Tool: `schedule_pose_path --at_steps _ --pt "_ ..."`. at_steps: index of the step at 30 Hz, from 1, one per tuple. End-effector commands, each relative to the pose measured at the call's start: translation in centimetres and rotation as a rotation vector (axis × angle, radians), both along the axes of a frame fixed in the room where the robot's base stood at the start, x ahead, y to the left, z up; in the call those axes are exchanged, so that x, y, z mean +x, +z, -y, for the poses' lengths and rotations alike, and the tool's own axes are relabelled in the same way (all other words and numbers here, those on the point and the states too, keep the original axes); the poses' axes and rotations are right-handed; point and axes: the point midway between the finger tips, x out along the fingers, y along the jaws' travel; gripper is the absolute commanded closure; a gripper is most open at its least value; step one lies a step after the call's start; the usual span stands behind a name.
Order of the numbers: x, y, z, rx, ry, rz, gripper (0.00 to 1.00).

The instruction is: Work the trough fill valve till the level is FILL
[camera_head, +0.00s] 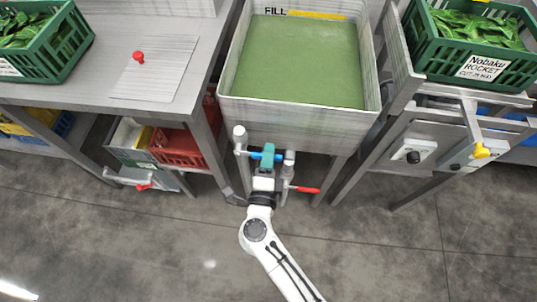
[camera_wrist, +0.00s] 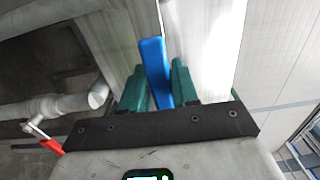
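The trough (camera_head: 300,118) is a pale metal basin, and a green surface (camera_head: 300,62) spreads across its inside. The word FILL and a yellow stripe (camera_head: 317,15) mark its back wall. The green surface's far edge lies close to the stripe; I cannot tell any exact gap. The valve's blue handle (camera_head: 256,156) is on the pipe below the trough's front. My gripper (camera_head: 268,155) is at this handle. In the wrist view, the blue handle (camera_wrist: 153,70) stands between my teal fingers (camera_wrist: 158,88), which appear closed on it, partly hiding its base.
A red-handled lever (camera_head: 306,190) sits on the pipework right of my gripper. Table legs flank the trough. Green crates of leaves (camera_head: 480,68) stand on the right, with another (camera_head: 50,45) at left. A red crate (camera_head: 180,148) is under the left table. The floor in front is clear.

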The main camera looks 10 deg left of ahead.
Motion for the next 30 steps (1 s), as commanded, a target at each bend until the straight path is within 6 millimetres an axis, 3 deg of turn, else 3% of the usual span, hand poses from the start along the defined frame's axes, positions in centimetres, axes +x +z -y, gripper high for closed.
schedule_pose_path --at_steps 9,20,30 --pt "0.0 0.0 0.0 0.0 0.0 0.0 1.0" --pt "0.0 0.0 0.0 -0.002 0.0 -0.001 1.0" --pt "0.0 1.6 0.0 -0.119 -0.001 -0.006 1.0"
